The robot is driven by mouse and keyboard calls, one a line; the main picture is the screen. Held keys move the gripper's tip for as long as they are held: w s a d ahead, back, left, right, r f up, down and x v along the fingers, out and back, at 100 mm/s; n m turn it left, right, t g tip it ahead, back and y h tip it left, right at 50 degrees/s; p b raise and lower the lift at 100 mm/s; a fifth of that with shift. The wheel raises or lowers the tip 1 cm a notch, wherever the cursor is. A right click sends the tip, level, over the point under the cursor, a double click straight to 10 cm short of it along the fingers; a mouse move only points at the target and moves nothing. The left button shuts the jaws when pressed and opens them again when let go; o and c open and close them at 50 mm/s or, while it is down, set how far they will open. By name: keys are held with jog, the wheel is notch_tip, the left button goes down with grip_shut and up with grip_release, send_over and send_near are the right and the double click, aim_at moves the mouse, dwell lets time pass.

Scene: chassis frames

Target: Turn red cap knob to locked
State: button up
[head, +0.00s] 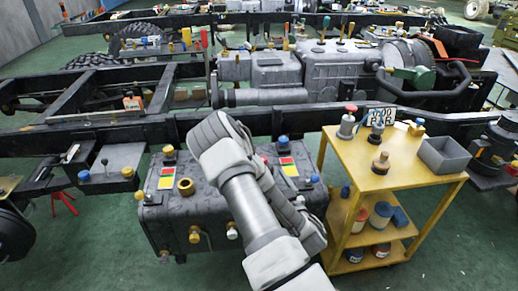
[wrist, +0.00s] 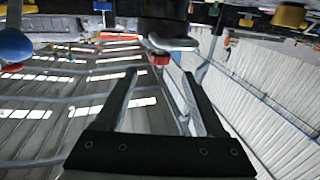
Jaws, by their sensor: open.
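A small red cap knob (wrist: 161,59) shows at the top middle of the wrist view, under a grey and dark rounded body (wrist: 172,42). My gripper (wrist: 162,74) is open and empty. Its two dark fingers reach up the wrist view on either side of the line to the red cap, and the cap appears beyond the fingertips, apart from them. In the head view my arm crosses in front of a dark tank box (head: 195,220), and my gripper cannot be made out there. I cannot tell which head-view part is this knob, or how it is turned.
A blue knob (wrist: 14,45) stands at the left edge of the wrist view. A yellow cart (head: 350,170) with a grey bin (head: 444,155) and a red-topped fitting (head: 350,108) stands right of my arm. Black chassis rails lie behind. Green floor (head: 465,250) is clear at lower right.

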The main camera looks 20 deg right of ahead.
jog(key=w, duration=0.8)
jog(key=w+b, duration=0.1)
jog(key=w, duration=0.3)
jog(key=shift+w+d, duration=0.3)
jog(key=shift+d, duration=0.05)
grip_shut()
